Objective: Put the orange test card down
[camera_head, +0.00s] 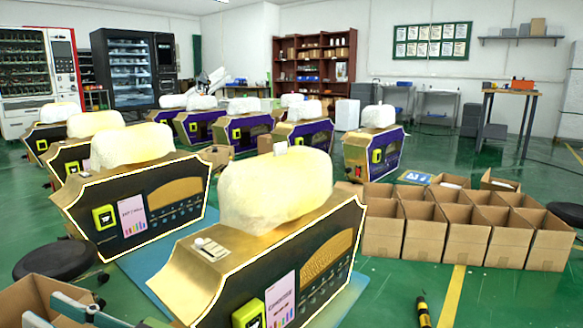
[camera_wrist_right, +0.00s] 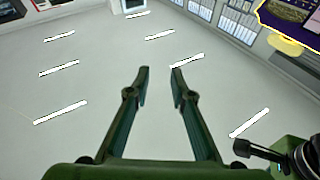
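I cannot make out an orange test card in either view. Printed cards in white and pink stand on the fronts of the gold-and-black machines, one on the nearest machine (camera_head: 281,300) and one on the machine behind it (camera_head: 132,216).
Several open cardboard boxes (camera_head: 466,233) stand in rows at the right. A black round stool (camera_head: 54,261) is at the left. A black-and-yellow tool (camera_head: 424,312) is at the bottom right. Green floor (camera_head: 385,290) lies open between machines and boxes.

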